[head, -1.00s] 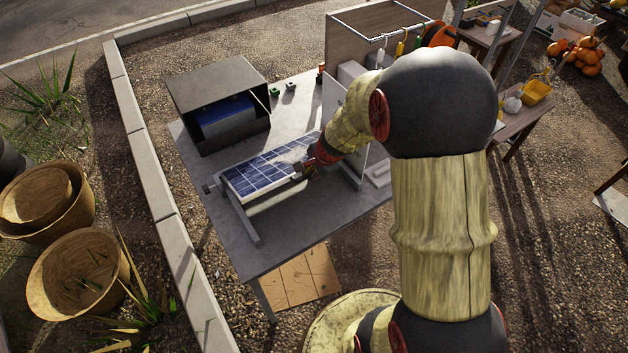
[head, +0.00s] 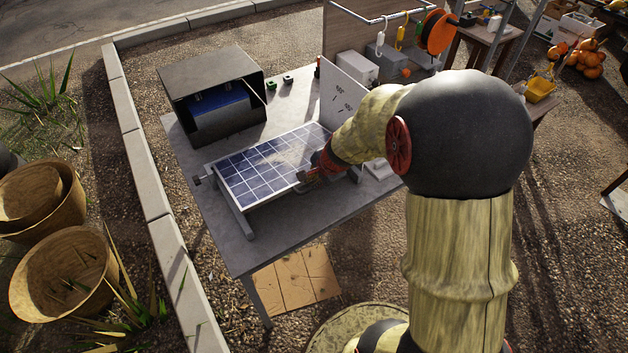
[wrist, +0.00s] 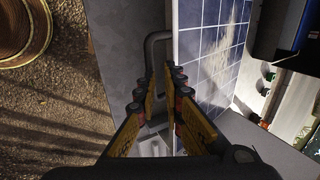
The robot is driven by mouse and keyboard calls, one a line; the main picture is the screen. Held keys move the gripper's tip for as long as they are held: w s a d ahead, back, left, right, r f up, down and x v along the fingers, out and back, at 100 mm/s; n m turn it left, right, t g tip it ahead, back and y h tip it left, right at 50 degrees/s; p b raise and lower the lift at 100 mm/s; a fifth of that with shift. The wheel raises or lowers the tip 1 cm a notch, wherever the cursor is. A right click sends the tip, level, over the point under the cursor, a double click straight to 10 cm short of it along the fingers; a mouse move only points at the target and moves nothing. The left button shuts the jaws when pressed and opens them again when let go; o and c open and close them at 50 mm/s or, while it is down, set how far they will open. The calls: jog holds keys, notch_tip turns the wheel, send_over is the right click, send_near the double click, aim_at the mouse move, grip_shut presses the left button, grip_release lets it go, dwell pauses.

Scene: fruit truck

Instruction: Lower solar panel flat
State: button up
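The solar panel (head: 262,172), a blue grid with a pale frame and a dusty patch, sits on a grey frame on the table and lies close to flat; I cannot tell if it is fully level. It fills the upper middle of the wrist view (wrist: 208,50). A grey loop handle (wrist: 157,38) stands along its edge. My gripper (wrist: 164,72) is at this edge, its two yellow fingers apart with part of the handle between or just beyond them. In the head view my gripper (head: 308,175) is at the panel's near right edge, partly hidden by my arm.
The grey table (head: 290,228) has a dark open box (head: 212,95) behind the panel. A white plate with angle marks (head: 343,92) stands close to the panel's right end. Woven baskets (head: 62,272) stand on the ground at left, beyond a stone kerb.

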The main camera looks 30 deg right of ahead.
jog(key=o, duration=0.4)
jog(key=v, duration=1.2)
jog(key=shift+s, duration=0.1)
jog(key=shift+c, duration=0.3)
